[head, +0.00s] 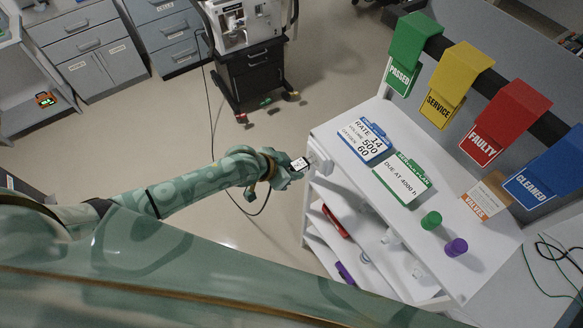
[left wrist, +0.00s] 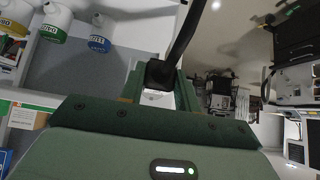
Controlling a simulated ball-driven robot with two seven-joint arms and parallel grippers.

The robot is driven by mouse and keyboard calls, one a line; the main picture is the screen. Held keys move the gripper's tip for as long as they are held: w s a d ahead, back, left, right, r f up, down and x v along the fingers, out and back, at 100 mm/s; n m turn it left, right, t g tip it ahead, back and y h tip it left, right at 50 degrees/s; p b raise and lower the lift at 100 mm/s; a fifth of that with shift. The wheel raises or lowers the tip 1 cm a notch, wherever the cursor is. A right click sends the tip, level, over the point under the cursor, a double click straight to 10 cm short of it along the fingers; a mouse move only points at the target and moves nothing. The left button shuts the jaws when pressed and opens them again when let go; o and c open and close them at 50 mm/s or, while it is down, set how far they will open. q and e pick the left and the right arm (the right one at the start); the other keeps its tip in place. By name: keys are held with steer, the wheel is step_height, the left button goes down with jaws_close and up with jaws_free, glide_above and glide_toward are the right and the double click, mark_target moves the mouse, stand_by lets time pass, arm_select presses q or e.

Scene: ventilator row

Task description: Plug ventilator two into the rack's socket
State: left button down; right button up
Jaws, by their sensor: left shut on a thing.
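My left gripper (head: 296,170) is at the left end of the white rack (head: 427,279). In the left wrist view its fingers (left wrist: 158,92) are shut on a black plug (left wrist: 160,74), with a thick dark cord rising from it. In the head view a white label shows at the fingers, and the plug is mostly hidden. A pale socket block (head: 319,162) is on the rack's end, just right of the fingertips; I cannot tell whether the plug touches it. A ventilator (head: 240,22) stands on a black cart at the top; its number is not readable. A dark cord (head: 211,117) runs down from it.
The rack top holds a blue-edged card (head: 363,139), a green-edged card (head: 404,179), a green cap (head: 431,220) and a purple cap (head: 456,247). Coloured tags hang on a dark rail behind. Grey drawers (head: 90,45) stand at upper left. The floor between is clear except for the cord.

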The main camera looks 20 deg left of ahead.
arm_select(q)
steer(key=shift+w+d+b, duration=0.3)
steer(key=shift+w+d, duration=0.45)
steer(key=shift+w, duration=0.15)
stand_by(0.3)
stand_by(0.6)
steer(key=c, duration=0.9)
jaws_free()
